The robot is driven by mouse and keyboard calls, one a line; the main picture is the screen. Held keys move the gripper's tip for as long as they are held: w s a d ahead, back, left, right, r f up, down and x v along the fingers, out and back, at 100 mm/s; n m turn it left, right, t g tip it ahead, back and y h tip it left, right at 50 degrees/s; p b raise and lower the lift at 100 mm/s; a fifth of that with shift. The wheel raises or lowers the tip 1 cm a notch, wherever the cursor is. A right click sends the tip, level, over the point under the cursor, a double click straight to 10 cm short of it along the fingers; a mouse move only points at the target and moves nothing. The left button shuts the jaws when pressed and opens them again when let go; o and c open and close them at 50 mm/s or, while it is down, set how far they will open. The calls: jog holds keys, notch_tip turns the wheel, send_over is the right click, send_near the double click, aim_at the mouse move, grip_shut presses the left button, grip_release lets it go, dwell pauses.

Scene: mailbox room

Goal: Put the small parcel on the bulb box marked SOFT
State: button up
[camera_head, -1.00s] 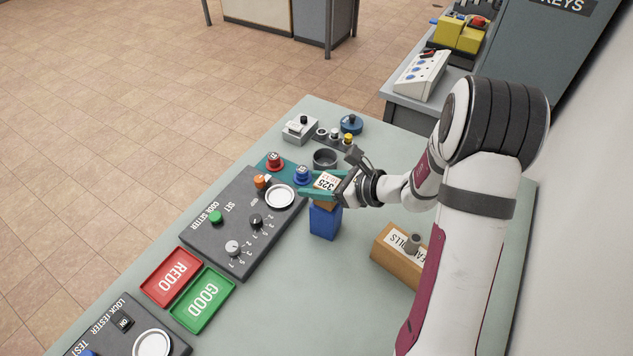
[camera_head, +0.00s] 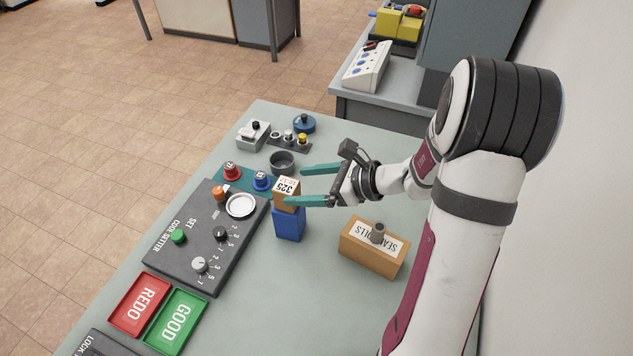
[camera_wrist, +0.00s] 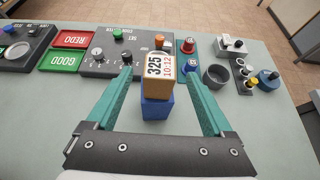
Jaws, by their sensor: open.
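The small parcel (camera_head: 286,194) is a brown box with a white label reading 325. It rests on top of a blue box (camera_head: 289,224) on the bench. In the wrist view the parcel (camera_wrist: 158,69) stands on the blue box (camera_wrist: 157,107), between the opened fingers and ahead of them. My gripper (camera_head: 303,185) is open, with its two teal fingers spread apart and apparently not gripping the parcel. Its fingers also show in the wrist view (camera_wrist: 157,92). The marking SOFT cannot be read on the blue box in these frames.
A brown seal-rolls box (camera_head: 366,257) stands right of the blue box. The dark code setter (camera_head: 206,238) lies to the left, with a red REDO tray (camera_head: 141,304) and a green GOOD tray (camera_head: 175,321) nearer. A dark round cup (camera_head: 282,162) stands behind.

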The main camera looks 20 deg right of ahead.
jog(key=v, duration=0.4)
jog(key=s+a+r+n+g+h, duration=0.1)
jog(key=s+a+r+n+g, duration=0.3)
jog(key=s+a+n+g, duration=0.7)
jog(key=s+a+n+t+h, duration=0.1)
jog(key=s+n+h, duration=0.4)
jog(key=s+n, duration=0.5)
jog(key=s+t, duration=0.1)
jog(key=s, duration=0.1)
jog(key=shift+s+a+f+h, duration=0.2)
jog(key=shift+s+f+h, duration=0.05)
jog(key=shift+h, duration=0.15)
